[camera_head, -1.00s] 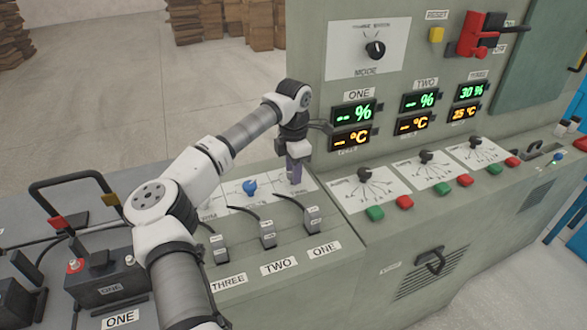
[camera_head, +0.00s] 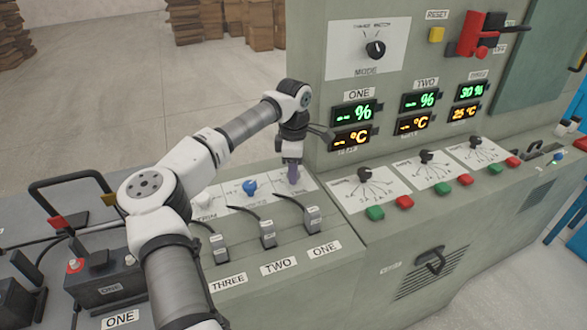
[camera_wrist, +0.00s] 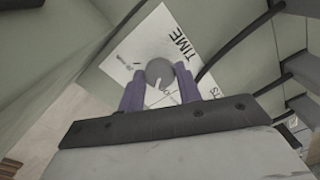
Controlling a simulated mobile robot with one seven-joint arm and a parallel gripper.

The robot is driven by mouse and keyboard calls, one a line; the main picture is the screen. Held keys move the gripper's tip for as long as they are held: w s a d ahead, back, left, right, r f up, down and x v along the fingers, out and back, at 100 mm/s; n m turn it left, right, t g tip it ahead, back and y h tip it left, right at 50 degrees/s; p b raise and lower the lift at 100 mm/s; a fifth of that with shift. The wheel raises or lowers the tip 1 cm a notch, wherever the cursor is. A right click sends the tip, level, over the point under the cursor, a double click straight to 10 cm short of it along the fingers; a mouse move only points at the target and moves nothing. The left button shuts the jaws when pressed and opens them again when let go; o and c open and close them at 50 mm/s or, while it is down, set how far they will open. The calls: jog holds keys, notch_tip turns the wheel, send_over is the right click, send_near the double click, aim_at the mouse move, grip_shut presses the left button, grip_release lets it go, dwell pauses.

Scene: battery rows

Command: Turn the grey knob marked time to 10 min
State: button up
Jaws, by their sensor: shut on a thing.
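The grey knob (camera_wrist: 159,71) stands on a white plate (camera_wrist: 140,38) printed TIME, seen in the wrist view. It is round, with a pale pointer line running toward the lower part of the picture. My gripper (camera_wrist: 160,84) has its two purple fingers on either side of the knob, shut on it. In the head view my gripper (camera_head: 294,172) points down at the right end of the white strip on the sloping desk and hides the knob.
A blue knob (camera_head: 250,187) and a white knob (camera_head: 204,200) stand to the left on the same strip. Several dark cables and grey plugs (camera_head: 268,235) lie in front. The upright panel with displays (camera_head: 355,112) rises close on the right.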

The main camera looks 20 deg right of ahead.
jog(key=shift+m, duration=2.3)
jog(key=o, duration=1)
notch_tip(320, 180, up, 14)
jog(key=b, duration=0.1)
jog(key=shift+b, duration=0.3)
jog(key=shift+f, duration=0.1)
